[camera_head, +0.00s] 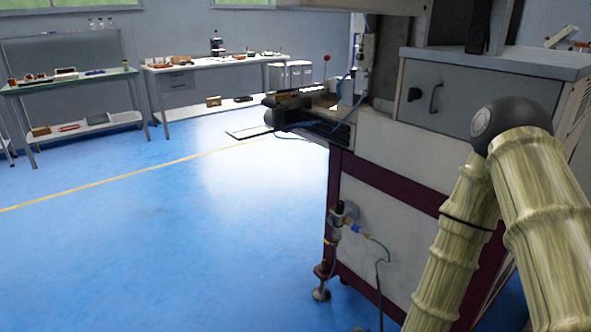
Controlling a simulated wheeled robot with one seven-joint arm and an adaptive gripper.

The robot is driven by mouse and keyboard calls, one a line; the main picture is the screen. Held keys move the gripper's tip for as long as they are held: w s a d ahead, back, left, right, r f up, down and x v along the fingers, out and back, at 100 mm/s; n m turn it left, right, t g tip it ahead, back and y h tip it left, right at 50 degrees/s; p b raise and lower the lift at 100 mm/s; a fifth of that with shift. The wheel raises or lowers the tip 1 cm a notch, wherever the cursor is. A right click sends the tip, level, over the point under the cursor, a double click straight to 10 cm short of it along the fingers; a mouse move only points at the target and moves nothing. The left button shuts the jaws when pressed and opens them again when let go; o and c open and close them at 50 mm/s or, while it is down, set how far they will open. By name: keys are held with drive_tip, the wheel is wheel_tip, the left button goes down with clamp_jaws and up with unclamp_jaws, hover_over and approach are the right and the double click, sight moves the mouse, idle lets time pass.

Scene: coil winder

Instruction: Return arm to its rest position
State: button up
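My arm (535,190) shows at the right edge as two pale, bamboo-patterned links. They meet at a dark rounded elbow joint (508,122), which is the highest part of the arm in view. Both links run down from the elbow and leave the frame at the bottom and right. My gripper is not in view, so its state and anything in it are hidden. The coil winder (385,150), a grey and white machine with a dark red frame, stands behind the arm. The arm covers part of its front.
A valve with hoses (343,220) juts from the machine's lower side. A dark part (290,110) sticks out at its left end. Two workbenches (75,78) (215,62) with small items stand along the back wall. The blue floor (170,230) at left is clear.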

drive_tip(key=s+d+r+n+g+p, duration=0.1)
drive_tip(key=s+r+n+g+p, duration=0.1)
drive_tip(key=s+p, duration=0.5)
drive_tip(key=s+d+r+n+g+p, duration=0.2)
drive_tip(key=s+r+n+g+p, duration=0.1)
drive_tip(key=s+p, duration=0.5)
drive_tip(key=s+d+r+n+g+h+p, duration=0.1)
drive_tip(key=s+d+r+n+g+p, duration=0.1)
drive_tip(key=s+p, duration=0.5)
drive_tip(key=s+r+g, duration=0.1)
drive_tip(key=s+g, duration=0.1)
drive_tip(key=s, duration=0.2)
drive_tip(key=shift+s+n+g, duration=0.15)
drive_tip(key=shift+n+g, duration=0.15)
drive_tip(key=shift+g, duration=0.1)
